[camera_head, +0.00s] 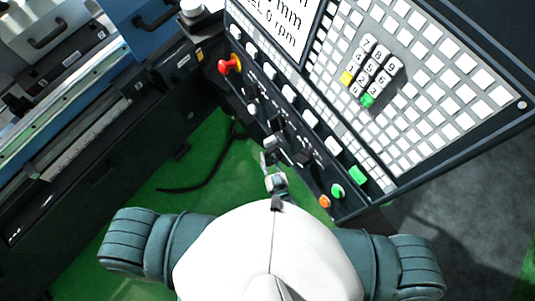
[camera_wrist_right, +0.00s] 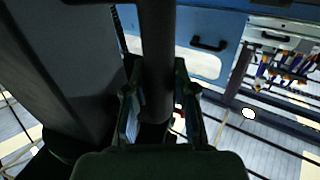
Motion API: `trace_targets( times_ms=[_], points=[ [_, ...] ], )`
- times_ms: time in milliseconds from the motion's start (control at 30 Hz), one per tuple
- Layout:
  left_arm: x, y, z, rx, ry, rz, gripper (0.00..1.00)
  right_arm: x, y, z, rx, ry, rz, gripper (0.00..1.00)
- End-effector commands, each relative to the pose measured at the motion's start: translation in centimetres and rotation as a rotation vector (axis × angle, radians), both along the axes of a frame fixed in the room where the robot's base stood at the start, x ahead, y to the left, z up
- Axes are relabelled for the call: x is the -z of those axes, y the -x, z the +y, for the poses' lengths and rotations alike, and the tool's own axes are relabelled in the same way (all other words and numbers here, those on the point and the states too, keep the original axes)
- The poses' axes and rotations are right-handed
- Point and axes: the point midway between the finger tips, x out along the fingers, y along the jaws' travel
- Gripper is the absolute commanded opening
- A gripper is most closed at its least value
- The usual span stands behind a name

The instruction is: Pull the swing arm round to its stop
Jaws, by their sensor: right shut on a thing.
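The swing arm's control panel (camera_head: 400,120) fills the upper right of the head view, tilted, with white keys and a row of knobs. My right gripper (camera_head: 270,160) is small in the head view, at the panel's lower left edge. In the right wrist view my right gripper (camera_wrist_right: 157,90) has a finger on each side of a dark round bar (camera_wrist_right: 157,45) and is shut on it. Whether this bar is the panel's handle or another part of the swing arm cannot be told. My left gripper is not in view.
A red emergency button (camera_head: 230,64) and green buttons stand out from the panel's edge. The grinder (camera_head: 60,120) stands at the left. Green floor (camera_head: 205,165) with a black cable shows between machine and panel. Grey floor (camera_head: 445,225) lies below the panel at the right.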

Motion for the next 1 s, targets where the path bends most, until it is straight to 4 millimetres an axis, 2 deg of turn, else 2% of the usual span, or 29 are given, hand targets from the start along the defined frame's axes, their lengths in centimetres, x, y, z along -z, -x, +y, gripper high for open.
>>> trace_targets(
  times_ms=[100,133,200,567,667,1000],
  points=[
    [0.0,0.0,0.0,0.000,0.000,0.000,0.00,-0.3,-0.3,-0.2,0.007,-0.002,-0.009,0.00],
    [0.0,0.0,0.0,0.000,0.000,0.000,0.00,-0.3,-0.3,-0.2,0.007,-0.002,-0.009,0.33],
    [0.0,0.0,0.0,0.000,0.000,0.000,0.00,-0.3,-0.3,-0.2,0.007,-0.001,-0.008,0.50],
    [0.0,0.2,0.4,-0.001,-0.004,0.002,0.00,-0.1,0.2,-0.1,0.004,0.002,-0.003,0.52],
    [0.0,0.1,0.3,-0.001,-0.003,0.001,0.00,0.1,1.3,-0.6,0.003,0.003,0.000,0.52],
    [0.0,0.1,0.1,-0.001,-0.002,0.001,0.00,0.1,8.0,-3.6,0.004,0.002,-0.001,0.52]
  ],
)
